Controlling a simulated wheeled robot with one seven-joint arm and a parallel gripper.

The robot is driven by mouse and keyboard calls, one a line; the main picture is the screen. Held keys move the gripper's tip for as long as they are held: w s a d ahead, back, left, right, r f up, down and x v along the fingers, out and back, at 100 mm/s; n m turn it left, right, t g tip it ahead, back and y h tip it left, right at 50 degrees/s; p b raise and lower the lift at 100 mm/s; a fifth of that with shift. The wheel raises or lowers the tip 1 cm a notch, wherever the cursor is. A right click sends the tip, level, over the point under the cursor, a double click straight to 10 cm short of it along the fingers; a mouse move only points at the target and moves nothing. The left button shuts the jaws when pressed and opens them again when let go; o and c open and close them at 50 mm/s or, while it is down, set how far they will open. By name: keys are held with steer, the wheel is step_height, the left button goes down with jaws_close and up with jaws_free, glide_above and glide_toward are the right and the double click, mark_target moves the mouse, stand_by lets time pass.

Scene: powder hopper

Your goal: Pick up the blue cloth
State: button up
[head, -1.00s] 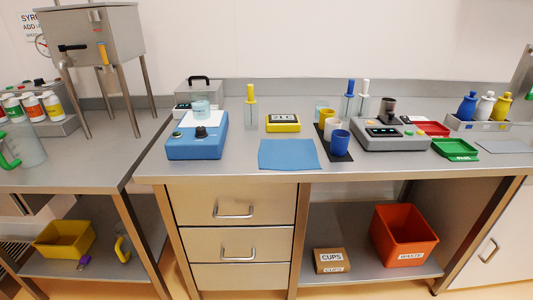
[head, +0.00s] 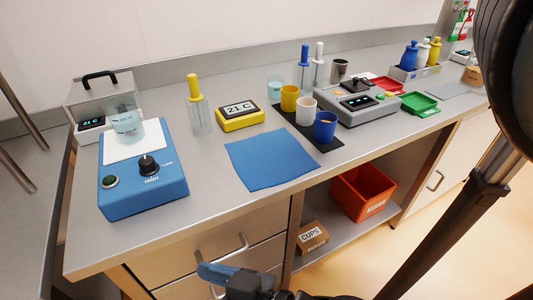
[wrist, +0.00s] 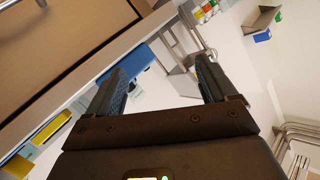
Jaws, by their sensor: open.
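The blue cloth (head: 272,158) lies flat on the steel bench near its front edge, right of the blue stirrer. Its whole outline is visible in the head view. My gripper (head: 226,274) is low in front of the drawers, below the bench top and apart from the cloth. In the wrist view my gripper (wrist: 163,80) has its two fingers wide apart with nothing held between them. I cannot make out the cloth for certain in the wrist view.
The blue stirrer (head: 143,178) with a beaker stands left of the cloth. A yellow 21 C display (head: 240,117) is behind it. A black mat (head: 330,138) with several cups lies right. A grey scale (head: 355,108) stands beyond. An orange waste bin (head: 362,192) sits on the lower shelf.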

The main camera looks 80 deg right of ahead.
steer(key=w+d+r+n+y, duration=0.2)
steer(key=w+d+r+y, duration=0.15)
steer(key=w+r, duration=0.7)
steer(key=w+d+r+n+y, duration=0.25)
steer(key=w+d+r, duration=0.35)
steer(key=w, duration=0.8)
steer(key=n+g+h+p, duration=0.1)
steer(key=g+h, duration=0.3)
steer(key=g, duration=1.2)
glide_toward(270, 156)
steer(key=f+b, duration=0.3)
steer(key=b, duration=0.1)
steer(key=f+b, duration=0.3)
steer(key=f, duration=0.1)
steer(key=shift+s+a+b, duration=0.15)
steer(key=shift+a+b, duration=0.05)
steer(key=shift+b, duration=0.2)
